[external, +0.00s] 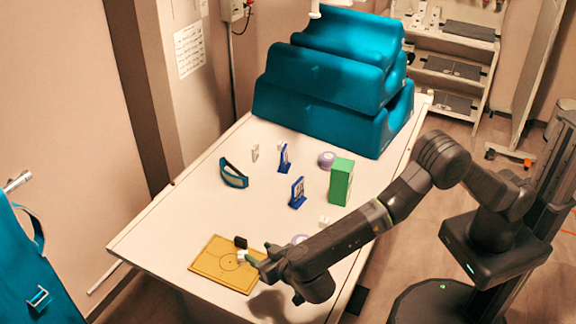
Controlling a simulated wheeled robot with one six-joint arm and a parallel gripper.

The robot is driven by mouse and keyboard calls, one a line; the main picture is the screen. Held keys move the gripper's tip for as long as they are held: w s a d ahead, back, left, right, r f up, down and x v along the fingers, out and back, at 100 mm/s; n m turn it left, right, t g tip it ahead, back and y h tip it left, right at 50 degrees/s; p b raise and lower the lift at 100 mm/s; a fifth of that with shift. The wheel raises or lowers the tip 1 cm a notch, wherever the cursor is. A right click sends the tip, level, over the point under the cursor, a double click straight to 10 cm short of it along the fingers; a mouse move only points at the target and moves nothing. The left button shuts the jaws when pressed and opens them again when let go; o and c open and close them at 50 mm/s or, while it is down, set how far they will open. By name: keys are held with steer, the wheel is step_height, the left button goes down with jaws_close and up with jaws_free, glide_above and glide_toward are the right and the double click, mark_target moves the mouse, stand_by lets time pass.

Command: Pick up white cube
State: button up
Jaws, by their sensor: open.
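A small white cube (241,255) sits on the tan board (213,263) near the front of the white table, beside a small black block (240,242). My gripper (259,254) is low over the board's right side, just right of the white cube, with its fingers open and pointing toward it. I cannot tell whether a fingertip touches the cube. The arm hides part of the table and the board's right edge. Another small white object (325,222) stands further back, behind my forearm.
The table (150,238) also holds a green box (341,182), blue stands (297,192), a curved blue piece (234,174), a white block (255,153) and purple-white rolls (327,160). Large teal cushions (325,110) fill the back. The table's left side is clear.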

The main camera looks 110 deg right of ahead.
steer(key=shift+o, duration=0.5)
steer(key=w+d+r+n+t+y, duration=0.1)
steer(key=w+d+r+n+t, duration=0.1)
steer(key=d+r+n+t, duration=0.5)
steer(key=n+g+y+p, duration=0.1)
steer(key=n+g+y, duration=0.8)
steer(key=n, duration=2.6)
glide_toward(325, 219)
steer(key=shift+t+h, duration=0.3)
steer(key=x, duration=0.9)
steer(key=shift+s+a+f+b, duration=0.25)
steer(key=shift+a+b, duration=0.05)
steer(key=c, duration=1)
